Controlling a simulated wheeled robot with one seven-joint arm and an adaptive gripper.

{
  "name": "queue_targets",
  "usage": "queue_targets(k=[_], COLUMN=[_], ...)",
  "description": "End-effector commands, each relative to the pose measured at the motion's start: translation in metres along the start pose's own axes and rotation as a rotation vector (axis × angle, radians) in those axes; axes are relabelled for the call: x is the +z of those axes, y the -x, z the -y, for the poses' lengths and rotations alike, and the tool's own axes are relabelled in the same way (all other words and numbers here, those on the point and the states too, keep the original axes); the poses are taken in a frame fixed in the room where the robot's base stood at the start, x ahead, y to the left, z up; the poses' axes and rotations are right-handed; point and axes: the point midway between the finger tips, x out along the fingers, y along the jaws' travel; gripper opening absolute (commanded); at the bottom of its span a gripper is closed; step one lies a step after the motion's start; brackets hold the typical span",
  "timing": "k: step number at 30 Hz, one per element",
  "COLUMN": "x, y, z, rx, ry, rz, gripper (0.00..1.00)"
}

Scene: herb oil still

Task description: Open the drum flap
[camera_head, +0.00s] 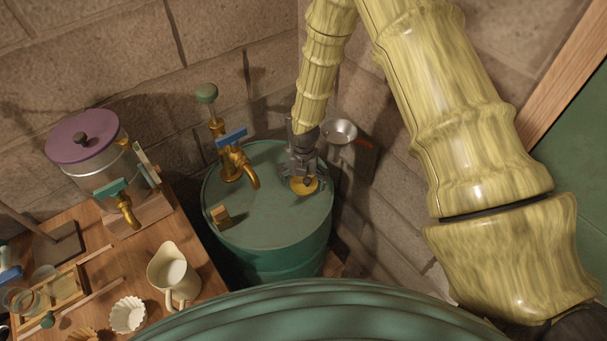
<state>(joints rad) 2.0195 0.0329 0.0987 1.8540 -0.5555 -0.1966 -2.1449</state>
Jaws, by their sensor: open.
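The green drum (270,262) stands upright in the corner by the stone walls. On its lid, at the right, is a small round brass piece (298,189), which looks like the flap; it appears to lie flat on the lid. My gripper (304,179) points down from above, right at this brass piece, and its fingers hide part of it. The jaws are open. I cannot tell whether the fingers touch the brass piece.
A brass tap (236,163) with a blue handle rises from the lid's left, near a small wooden block (220,216). A metal pan (342,131) is behind on the right. A wooden table (196,262) at left holds a purple-lidded urn (93,166) and a cream jug (171,273).

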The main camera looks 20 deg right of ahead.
Motion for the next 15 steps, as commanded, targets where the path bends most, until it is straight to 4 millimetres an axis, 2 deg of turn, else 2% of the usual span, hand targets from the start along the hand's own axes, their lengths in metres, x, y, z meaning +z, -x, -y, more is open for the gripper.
queue_targets(k=[13, 15], x=[0.0, 0.0], y=[-0.0066, -0.0066], z=[0.0002, 0.0002], rx=[0.0, 0.0], ry=[-0.001, -0.001], rz=[0.0, 0.0], gripper=[1.0, 0.87])
